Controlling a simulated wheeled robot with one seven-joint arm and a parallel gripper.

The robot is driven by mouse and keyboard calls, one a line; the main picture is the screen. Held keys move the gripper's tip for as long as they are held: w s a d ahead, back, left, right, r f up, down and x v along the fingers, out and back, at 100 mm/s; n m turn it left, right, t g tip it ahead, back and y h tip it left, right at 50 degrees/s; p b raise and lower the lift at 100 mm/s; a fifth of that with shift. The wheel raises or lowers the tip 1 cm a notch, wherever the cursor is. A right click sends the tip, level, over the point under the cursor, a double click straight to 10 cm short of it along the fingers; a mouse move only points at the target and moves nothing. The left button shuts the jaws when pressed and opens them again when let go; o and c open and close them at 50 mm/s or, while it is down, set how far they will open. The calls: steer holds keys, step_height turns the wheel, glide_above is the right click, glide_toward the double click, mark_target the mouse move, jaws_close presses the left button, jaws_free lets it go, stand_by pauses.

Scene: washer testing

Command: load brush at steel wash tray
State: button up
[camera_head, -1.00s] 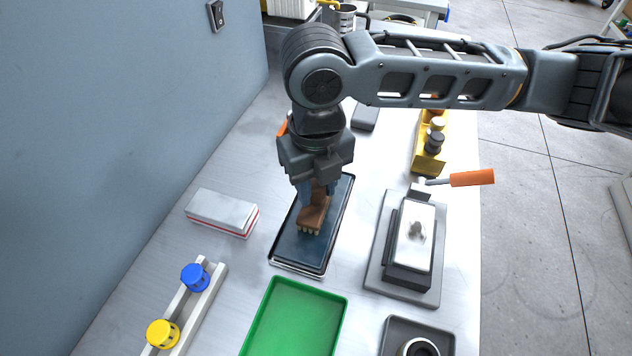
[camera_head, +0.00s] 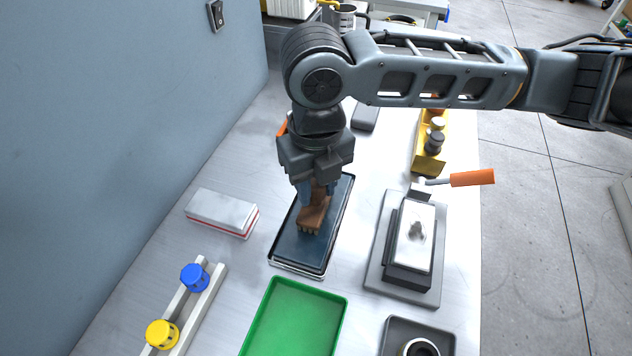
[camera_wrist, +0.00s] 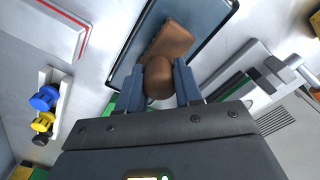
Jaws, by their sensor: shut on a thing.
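The steel wash tray (camera_head: 296,250) lies on the bench, a thin-rimmed rectangle with a dark blue inside. My gripper (camera_head: 318,192) points down over the tray and is shut on a brown brush (camera_head: 314,214). The brush's bristle end is low over the tray's blue inside; I cannot tell whether the bristles touch it. In the wrist view the brush (camera_wrist: 168,50) sits between the two blue fingers of my gripper (camera_wrist: 160,82), with the tray (camera_wrist: 206,40) behind it.
A green tray (camera_head: 296,318) lies just in front of the wash tray. A grey fixture with an orange handle (camera_head: 472,178) stands to the right. A white and red block (camera_head: 222,212) lies left, and a rack with blue (camera_head: 195,277) and yellow (camera_head: 162,334) pieces is front left.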

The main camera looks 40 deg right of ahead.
steer(key=shift+r+p, duration=2.5)
steer(key=shift+r, duration=1)
